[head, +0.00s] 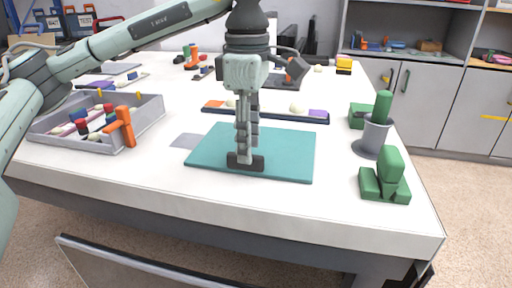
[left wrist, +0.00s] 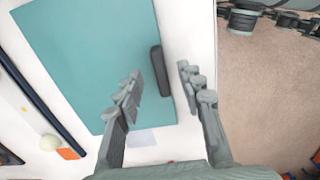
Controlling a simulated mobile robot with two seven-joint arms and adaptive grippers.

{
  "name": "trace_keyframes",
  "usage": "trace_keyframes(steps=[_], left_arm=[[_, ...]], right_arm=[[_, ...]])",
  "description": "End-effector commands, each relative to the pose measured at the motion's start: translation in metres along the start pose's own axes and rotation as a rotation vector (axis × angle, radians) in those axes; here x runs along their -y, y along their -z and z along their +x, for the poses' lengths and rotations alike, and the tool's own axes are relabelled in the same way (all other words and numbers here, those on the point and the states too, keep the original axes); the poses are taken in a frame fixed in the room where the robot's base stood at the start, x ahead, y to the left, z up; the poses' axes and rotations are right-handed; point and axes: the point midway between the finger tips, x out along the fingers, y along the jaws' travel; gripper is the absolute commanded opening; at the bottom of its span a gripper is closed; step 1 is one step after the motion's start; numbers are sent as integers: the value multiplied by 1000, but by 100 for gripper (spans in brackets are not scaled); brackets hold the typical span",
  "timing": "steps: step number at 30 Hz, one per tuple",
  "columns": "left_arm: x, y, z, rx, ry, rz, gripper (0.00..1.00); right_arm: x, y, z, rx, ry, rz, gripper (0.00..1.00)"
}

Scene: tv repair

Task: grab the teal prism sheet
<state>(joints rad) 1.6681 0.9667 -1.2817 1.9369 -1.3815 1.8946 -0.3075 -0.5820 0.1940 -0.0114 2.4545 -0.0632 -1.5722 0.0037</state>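The teal prism sheet (head: 285,150) lies flat on the white table, near its front edge. It also shows in the left wrist view (left wrist: 85,55). A dark grip bar (head: 245,163) sits at the sheet's near edge; it shows in the left wrist view (left wrist: 160,72) between the fingertips in the picture. My left gripper (head: 246,148) points down over that bar, and its fingers hide part of the sheet. In the left wrist view the fingers (left wrist: 160,78) are apart with nothing held. I cannot tell their exact height above the bar. My right gripper is not in view.
A grey bin (head: 148,122) of tools stands at the left. A dark strip (head: 265,113) with small parts lies behind the sheet. Green blocks (head: 384,186) and a grey cup-shaped holder (head: 376,132) stand at the right. A grey patch (head: 187,141) lies left of the sheet.

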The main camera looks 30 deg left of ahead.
Motion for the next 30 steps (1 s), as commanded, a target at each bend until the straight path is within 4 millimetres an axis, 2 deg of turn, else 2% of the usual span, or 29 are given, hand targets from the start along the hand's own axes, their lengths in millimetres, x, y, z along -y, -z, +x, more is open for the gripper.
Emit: trace_keyframes(steps=[3,6,14,24,30], left_arm=[[2,1,20,0,4,0,38],[2,1,30,1,2,1,38],[2,0,33,3,1,1,38],[2,0,33,3,2,0,0],[2,0,32,4,0,0,0]], right_arm=[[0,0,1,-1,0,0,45],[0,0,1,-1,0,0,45],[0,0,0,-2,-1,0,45],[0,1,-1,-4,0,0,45],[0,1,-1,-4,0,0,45]])
